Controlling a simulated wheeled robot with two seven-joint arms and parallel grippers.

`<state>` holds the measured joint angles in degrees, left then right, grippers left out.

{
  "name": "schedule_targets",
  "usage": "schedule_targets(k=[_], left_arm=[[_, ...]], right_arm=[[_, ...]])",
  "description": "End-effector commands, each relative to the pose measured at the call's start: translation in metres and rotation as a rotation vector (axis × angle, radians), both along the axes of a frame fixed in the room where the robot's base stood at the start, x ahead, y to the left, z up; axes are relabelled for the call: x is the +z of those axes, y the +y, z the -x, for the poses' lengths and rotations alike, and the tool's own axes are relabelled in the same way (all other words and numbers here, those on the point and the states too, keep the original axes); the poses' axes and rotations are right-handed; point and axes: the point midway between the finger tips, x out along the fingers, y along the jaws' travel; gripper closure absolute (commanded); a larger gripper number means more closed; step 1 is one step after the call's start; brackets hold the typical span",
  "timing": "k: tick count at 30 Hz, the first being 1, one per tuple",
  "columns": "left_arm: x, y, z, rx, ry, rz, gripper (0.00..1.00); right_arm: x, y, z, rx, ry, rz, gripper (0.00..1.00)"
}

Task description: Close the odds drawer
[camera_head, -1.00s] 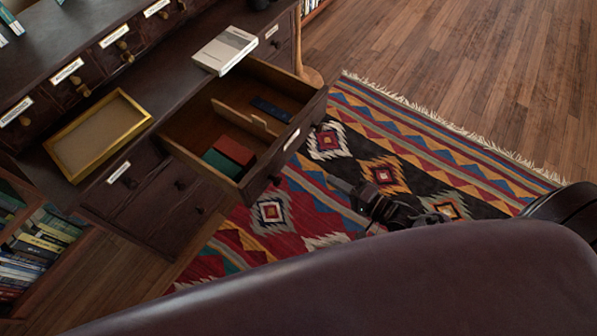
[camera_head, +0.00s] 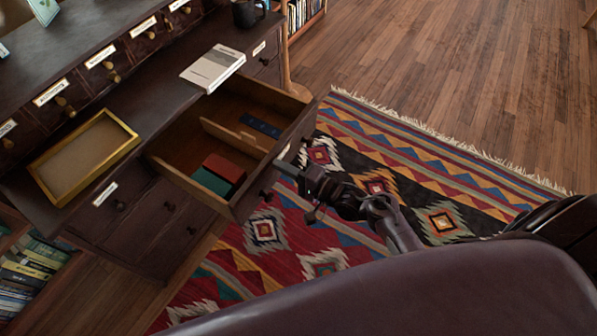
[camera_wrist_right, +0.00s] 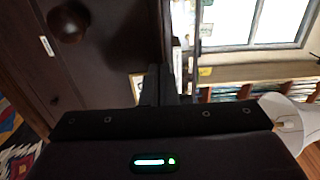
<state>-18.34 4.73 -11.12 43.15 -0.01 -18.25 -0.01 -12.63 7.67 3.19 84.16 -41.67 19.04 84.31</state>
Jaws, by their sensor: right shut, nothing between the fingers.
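The open drawer (camera_head: 246,197) is pulled far out of the dark wooden cabinet. It has a divider, a red box (camera_head: 224,167), a green box (camera_head: 211,181) and a dark blue item (camera_head: 260,126) inside. My right gripper (camera_head: 279,164) is shut and empty, with its tip at the outer face of the drawer front, covering part of it. I cannot tell whether it touches. In the right wrist view, the shut fingers (camera_wrist_right: 160,84) are beside a dark wooden panel (camera_wrist_right: 105,60) with a round knob (camera_wrist_right: 68,20) and a small label. The drawer's label is not readable. My left gripper is not in view.
A grey-white book (camera_head: 213,68) lies on the cabinet top just behind the drawer. A gold-framed tray (camera_head: 128,142) lies to its left, and a dark mug (camera_head: 246,14) stands at the back. Closed drawers flank the open one. A patterned rug (camera_head: 400,170) covers the floor in front.

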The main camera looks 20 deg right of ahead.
Motion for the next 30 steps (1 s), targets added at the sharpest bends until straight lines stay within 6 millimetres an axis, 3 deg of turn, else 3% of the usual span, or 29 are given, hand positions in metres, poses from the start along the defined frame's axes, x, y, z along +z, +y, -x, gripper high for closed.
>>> schedule_targets(k=[19,26,30], left_arm=[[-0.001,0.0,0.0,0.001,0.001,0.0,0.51],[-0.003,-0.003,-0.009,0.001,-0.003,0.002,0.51],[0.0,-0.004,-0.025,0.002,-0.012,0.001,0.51]], right_arm=[[0.0,0.009,-0.011,0.0,-0.001,-0.001,1.0],[0.001,0.03,-0.039,0.001,-0.004,-0.003,1.0],[0.0,0.05,-0.064,0.001,-0.003,-0.004,1.0]])
